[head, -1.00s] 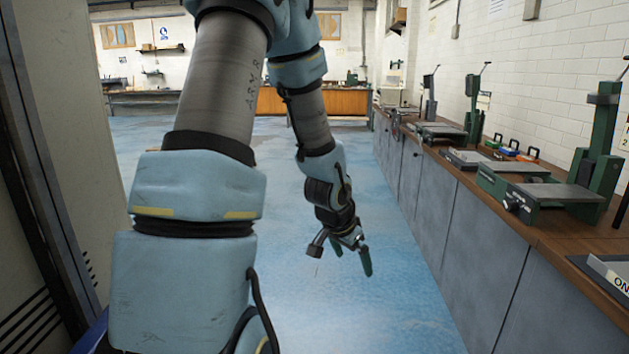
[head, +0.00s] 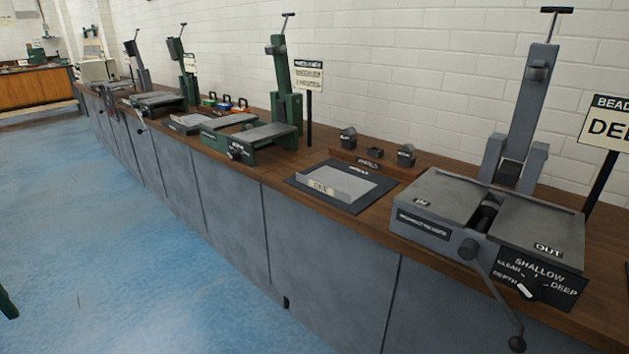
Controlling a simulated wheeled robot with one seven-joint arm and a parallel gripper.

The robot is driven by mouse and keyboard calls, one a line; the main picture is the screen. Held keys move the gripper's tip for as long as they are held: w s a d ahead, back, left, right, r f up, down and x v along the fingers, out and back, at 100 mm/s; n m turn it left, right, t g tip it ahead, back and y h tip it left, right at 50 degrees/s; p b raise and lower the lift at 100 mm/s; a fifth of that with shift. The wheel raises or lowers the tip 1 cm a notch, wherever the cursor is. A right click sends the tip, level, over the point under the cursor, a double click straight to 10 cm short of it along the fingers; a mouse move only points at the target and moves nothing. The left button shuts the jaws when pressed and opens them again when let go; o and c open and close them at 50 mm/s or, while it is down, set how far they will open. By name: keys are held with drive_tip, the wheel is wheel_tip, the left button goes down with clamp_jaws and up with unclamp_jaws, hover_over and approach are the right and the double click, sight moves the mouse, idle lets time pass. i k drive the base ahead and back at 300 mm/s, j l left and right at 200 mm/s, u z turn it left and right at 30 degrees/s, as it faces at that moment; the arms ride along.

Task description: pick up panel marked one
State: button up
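The panel marked one (head: 345,182) is a light grey sheet with a raised front edge that bears a small pale label. The label is hard to read at this size. The panel lies on a dark mat (head: 352,206) on the wooden bench top, in the middle of the head view. Of my gripper (head: 8,304) only one dark green fingertip shows, at the lower left edge of the head view. It is over the blue floor, well away from the panel. The rest of the gripper is out of frame.
A grey bead machine (head: 446,203) with a tall column and a crank handle stands right of the panel. A green machine (head: 262,138) stands left of it. Small dark blocks (head: 405,155) sit behind the panel. The blue floor (head: 110,210) before the bench (head: 320,265) is clear.

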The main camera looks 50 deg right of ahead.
sight(348, 187)
drive_tip(key=i+l+z, duration=0.35)
drive_tip(key=l, duration=0.15)
drive_tip(key=i+l+z, duration=0.6)
drive_tip(key=i+z, duration=0.15)
drive_tip(key=i, duration=0.15)
